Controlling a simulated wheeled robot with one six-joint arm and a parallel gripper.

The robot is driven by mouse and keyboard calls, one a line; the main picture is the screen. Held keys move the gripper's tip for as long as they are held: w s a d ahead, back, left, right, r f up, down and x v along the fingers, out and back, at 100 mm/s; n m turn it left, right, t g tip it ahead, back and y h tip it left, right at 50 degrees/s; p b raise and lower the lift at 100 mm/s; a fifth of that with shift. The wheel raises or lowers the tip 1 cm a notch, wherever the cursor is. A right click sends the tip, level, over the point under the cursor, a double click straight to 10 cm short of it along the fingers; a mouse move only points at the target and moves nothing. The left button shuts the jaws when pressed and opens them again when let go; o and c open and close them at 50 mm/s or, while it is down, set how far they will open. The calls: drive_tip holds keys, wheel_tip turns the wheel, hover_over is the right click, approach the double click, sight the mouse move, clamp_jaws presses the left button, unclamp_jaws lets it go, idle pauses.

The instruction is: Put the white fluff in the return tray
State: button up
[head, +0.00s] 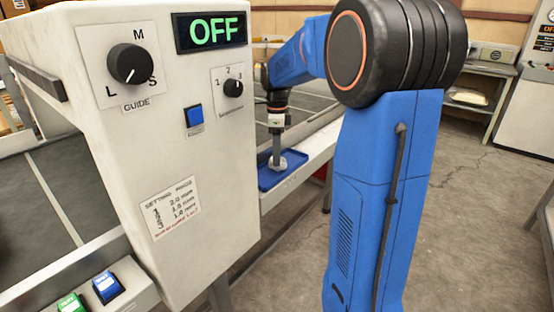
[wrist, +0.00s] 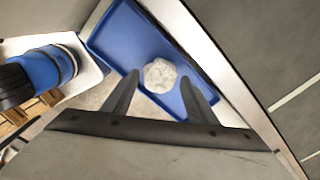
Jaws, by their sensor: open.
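The white fluff (wrist: 160,75) is a small pale round clump lying in the blue return tray (wrist: 113,35), seen in the wrist view. My gripper (wrist: 160,92) is open above the tray. Its two fingertips are on either side of the fluff's near edge and apart from each other. In the head view, my gripper (head: 277,163) points down over the blue tray (head: 266,183), and the fluff (head: 291,160) shows beside the fingers in the tray. I cannot tell whether a finger touches it.
A white machine housing (head: 190,130) with a display reading OFF, dials and a blue button (head: 194,116) stands left of the tray. A pale rail (head: 310,160) runs along the tray's side. A shelf table (head: 470,95) stands at the back right. The floor at right is clear.

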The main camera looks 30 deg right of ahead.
wheel_tip(320, 180, up, 9)
idle(0.3)
idle(0.5)
